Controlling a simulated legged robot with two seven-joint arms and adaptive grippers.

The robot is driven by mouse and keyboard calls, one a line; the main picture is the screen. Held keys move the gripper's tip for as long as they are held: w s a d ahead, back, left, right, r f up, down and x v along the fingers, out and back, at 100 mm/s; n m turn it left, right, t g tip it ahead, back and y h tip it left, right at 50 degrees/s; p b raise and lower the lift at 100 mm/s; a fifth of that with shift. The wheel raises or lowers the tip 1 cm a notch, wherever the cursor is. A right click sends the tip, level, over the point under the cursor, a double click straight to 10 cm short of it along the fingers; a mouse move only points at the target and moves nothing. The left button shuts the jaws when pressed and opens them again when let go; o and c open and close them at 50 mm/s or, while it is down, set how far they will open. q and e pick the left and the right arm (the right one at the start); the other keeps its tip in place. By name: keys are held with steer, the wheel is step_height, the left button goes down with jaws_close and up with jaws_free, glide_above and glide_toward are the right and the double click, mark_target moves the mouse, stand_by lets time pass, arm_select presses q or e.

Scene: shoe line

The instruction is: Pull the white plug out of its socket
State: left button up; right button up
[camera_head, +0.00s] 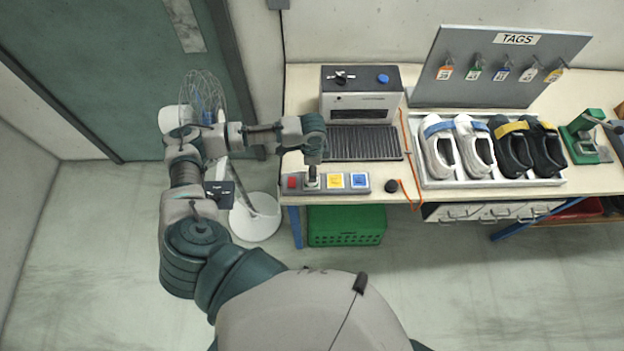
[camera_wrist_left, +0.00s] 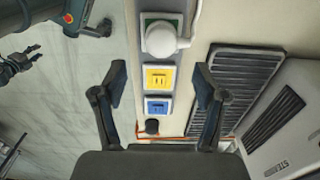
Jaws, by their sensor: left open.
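The white plug (camera_wrist_left: 161,40) sits in the green-framed socket (camera_wrist_left: 149,18) at the top of the wrist view. Its white cord runs up from its right side. My left gripper (camera_wrist_left: 162,84) is open and empty, its two fingers wide apart. In the wrist view the plug appears above the fingertips, and the yellow socket (camera_wrist_left: 158,77) shows between them. In the head view my left gripper (camera_head: 313,152) is over the left part of the socket strip and hides much of the plug. A dark gripper-like shape at the wrist view's left edge may be my right gripper (camera_wrist_left: 22,63); its jaws are unclear.
The blue socket (camera_head: 359,181) and a black knob (camera_head: 391,186) lie right of the plug, near the bench's front edge. A red socket (camera_head: 292,182) is left of it. A machine (camera_head: 361,90) with a black ribbed plate (camera_head: 375,143) stands behind. A shoe tray (camera_head: 480,183) is farther right.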

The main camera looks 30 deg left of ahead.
arm_select(q)
steer(key=f+b, duration=0.1)
steer(key=b, duration=0.1)
steer(key=f+b, duration=0.1)
steer(key=f, duration=0.1)
steer(key=f+b, duration=0.2)
steer(key=shift+a+b, duration=0.3)
steer(key=shift+a, duration=0.05)
steer(key=shift+a+f+p, duration=0.15)
steer(key=shift+f+p, duration=0.15)
steer(key=shift+f, duration=1.05)
steer(key=shift+d+f, duration=0.1)
steer(key=shift+d, duration=0.2)
steer(key=shift+a, duration=0.2)
steer(key=shift+d+p, duration=0.2)
steer(key=shift+p, duration=0.45)
steer(key=shift+a, duration=0.1)
